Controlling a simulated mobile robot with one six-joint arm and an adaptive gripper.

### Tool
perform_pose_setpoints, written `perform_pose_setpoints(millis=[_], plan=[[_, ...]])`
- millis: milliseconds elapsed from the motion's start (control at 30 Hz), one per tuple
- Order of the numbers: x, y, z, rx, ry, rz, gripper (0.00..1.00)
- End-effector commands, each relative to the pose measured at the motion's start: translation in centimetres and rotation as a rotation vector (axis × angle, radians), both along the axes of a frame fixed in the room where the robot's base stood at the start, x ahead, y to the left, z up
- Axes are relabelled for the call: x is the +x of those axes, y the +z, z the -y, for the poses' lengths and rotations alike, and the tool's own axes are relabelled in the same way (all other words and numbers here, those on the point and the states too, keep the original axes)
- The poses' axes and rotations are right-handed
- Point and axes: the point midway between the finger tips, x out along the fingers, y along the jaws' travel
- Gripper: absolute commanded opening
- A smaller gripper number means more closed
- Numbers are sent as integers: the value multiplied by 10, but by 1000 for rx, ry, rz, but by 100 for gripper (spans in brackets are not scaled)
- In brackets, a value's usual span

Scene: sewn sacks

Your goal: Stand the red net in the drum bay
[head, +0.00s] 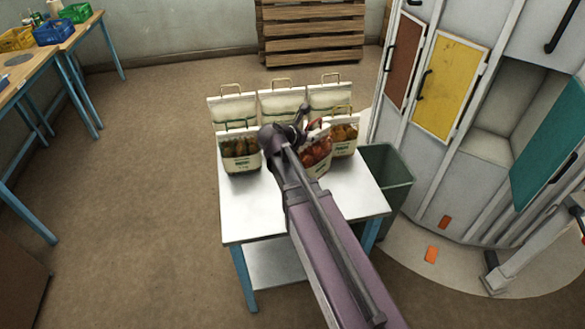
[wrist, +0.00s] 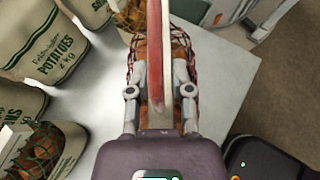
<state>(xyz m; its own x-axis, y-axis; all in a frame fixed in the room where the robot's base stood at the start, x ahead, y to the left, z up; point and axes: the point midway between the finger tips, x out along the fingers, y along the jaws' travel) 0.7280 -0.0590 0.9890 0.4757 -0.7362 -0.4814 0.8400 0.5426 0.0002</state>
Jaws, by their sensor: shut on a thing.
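The red net (head: 316,152), a bag with a pale label band, is at the right front of the group on the white table. It looks slightly tilted. My gripper (head: 303,128) is at its top, partly hidden by my arm. In the wrist view my gripper (wrist: 158,95) is shut on the red net's red carrying strip, with the netting (wrist: 181,52) showing below on both sides. Whether the net touches the table is unclear. The drum (head: 408,135) stands at the right, with an open grey bay (head: 505,115) between its yellow and teal doors.
A green net (head: 241,150), an orange net (head: 344,133) and several potato sacks (head: 282,104) crowd the white table (head: 245,210). A dark bin (head: 388,170) stands between table and drum. A workbench (head: 40,65) is at the left. Floor at left is clear.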

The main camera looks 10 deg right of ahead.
Motion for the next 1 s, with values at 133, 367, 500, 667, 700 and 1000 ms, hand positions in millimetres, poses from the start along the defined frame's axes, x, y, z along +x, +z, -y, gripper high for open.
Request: perform_pose_setpoints(millis=[133,367,500,667,700,1000], plan=[[-2,-3,-34,-4,70,1,0],[-5,-5,-77,-4,158,3,0],[-6,-6,-94,-5,193,3,0],[-7,-7,-103,-6,211,4,0],[-7,-7,-104,-6,213,4,0],[-7,-7,-105,-5,216,3,0]])
